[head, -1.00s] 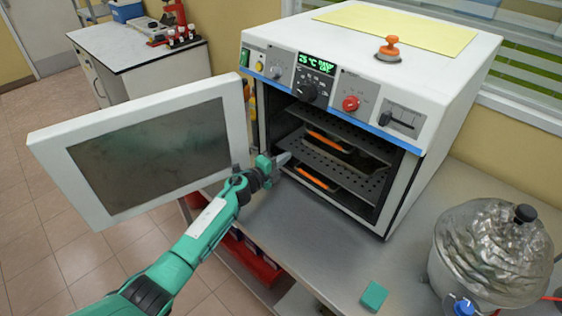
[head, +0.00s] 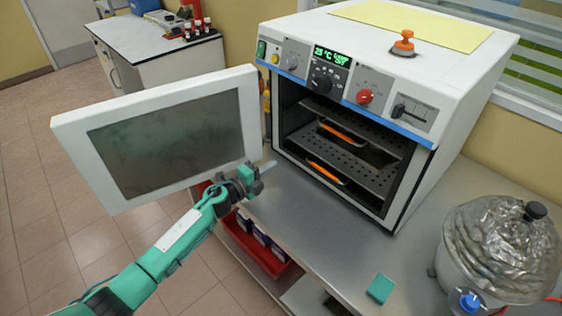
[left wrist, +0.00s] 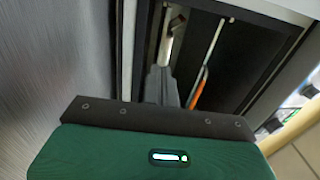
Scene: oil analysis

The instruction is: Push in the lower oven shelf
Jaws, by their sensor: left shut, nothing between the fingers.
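The white oven (head: 410,185) stands on the bench with its door (head: 75,150) swung open to the left. Inside are an upper perforated shelf (head: 375,128) and a lower perforated shelf (head: 345,160), which lies within the opening. My left gripper (head: 266,168) is shut and empty, in front of the oven's lower left corner and close to the door's lower right corner. It is apart from the lower shelf. In the left wrist view the fingers (left wrist: 162,88) point toward the oven interior. My right gripper is not in view.
Orange-handled items (head: 342,130) lie inside the oven, one above and one below the lower shelf. A silver-covered pot (head: 495,250) and a small teal block (head: 381,288) stand on the bench (head: 330,240). An orange-knobbed piece (head: 403,42) sits on top of the oven.

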